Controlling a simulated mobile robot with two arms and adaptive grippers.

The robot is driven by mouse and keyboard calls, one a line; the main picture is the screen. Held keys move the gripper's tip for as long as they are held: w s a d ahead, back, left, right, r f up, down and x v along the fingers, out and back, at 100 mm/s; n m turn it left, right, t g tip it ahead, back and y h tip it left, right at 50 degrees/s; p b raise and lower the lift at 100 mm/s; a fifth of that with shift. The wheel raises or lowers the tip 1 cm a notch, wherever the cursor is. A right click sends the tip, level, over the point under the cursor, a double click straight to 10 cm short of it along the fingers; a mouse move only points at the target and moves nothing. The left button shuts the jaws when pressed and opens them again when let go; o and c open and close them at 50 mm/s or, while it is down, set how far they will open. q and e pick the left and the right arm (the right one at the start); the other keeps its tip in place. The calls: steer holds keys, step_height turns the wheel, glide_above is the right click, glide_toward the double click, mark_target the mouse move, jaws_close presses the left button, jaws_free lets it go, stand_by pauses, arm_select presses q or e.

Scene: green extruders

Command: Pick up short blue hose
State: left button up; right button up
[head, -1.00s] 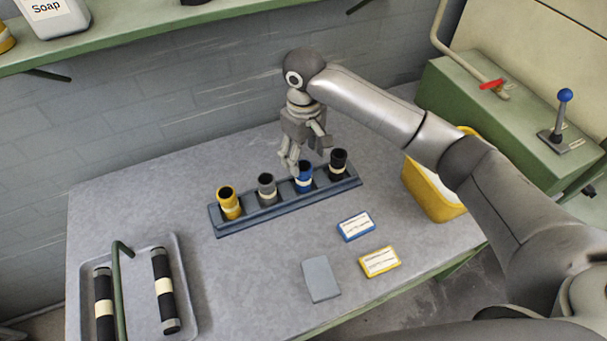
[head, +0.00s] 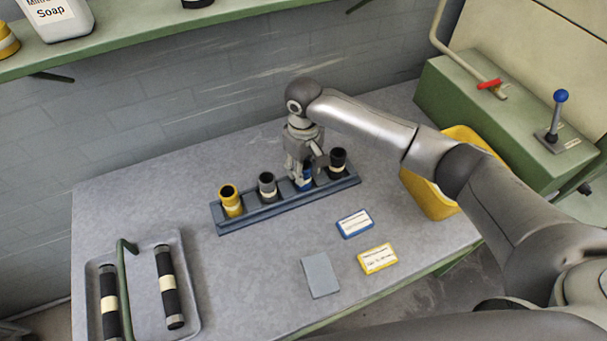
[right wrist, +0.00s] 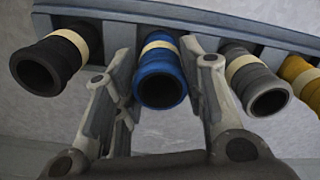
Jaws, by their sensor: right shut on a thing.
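The short blue hose (head: 304,184) stands upright in the grey-blue rack (head: 262,216) on the table, between a grey hose and a black hose. It has a cream band, which shows in the right wrist view on the blue hose (right wrist: 160,78). My right gripper (head: 303,178) is lowered over it and hides its upper part in the head view. In the right wrist view the fingers of my right gripper (right wrist: 163,85) stand on either side of the blue hose, shut on it. My left gripper is not in view.
The grey hose (head: 267,187) and black hose (head: 338,163) flank the blue one closely; a yellow hose (head: 230,201) stands at the rack's left end. A tray (head: 190,262) with long black hoses is at left. A yellow bin (head: 428,196) stands at right.

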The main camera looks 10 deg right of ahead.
steer(key=shift+c, duration=1.4)
steer(key=shift+r, duration=0.15)
